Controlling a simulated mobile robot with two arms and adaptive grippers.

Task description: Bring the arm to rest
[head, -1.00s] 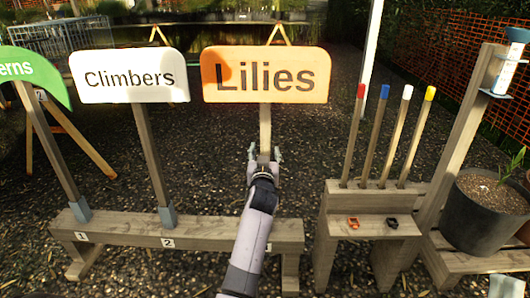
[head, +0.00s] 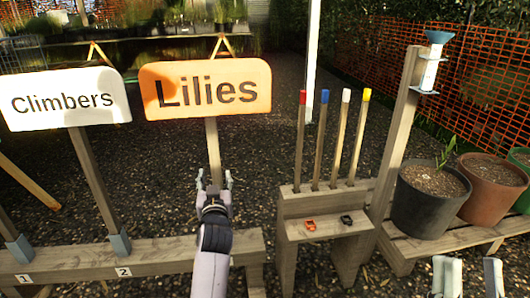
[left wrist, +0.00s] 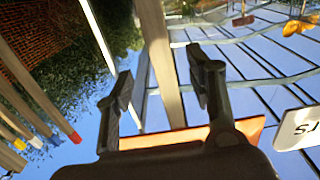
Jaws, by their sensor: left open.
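The orange Lilies sign (head: 206,88) stands upright on a wooden post (head: 213,148) in the head view. My left gripper (head: 214,180) is open in front of the lower post, with its fingers apart. In the left wrist view the post (left wrist: 158,55) runs between the spread fingers (left wrist: 162,88) with gaps on both sides. I cannot tell how deep it sits between them. The post's foot is hidden behind my arm. My right gripper (head: 468,275) shows at the bottom right of the head view, with its two fingers apart and nothing between them.
The Climbers sign (head: 62,98) stands left on the low wooden bench (head: 165,255). Right of it a wooden rack (head: 325,205) holds several colour-tipped stakes, with a red and a black clip on its shelf. Potted plants (head: 428,205) stand further right. Gravel lies behind.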

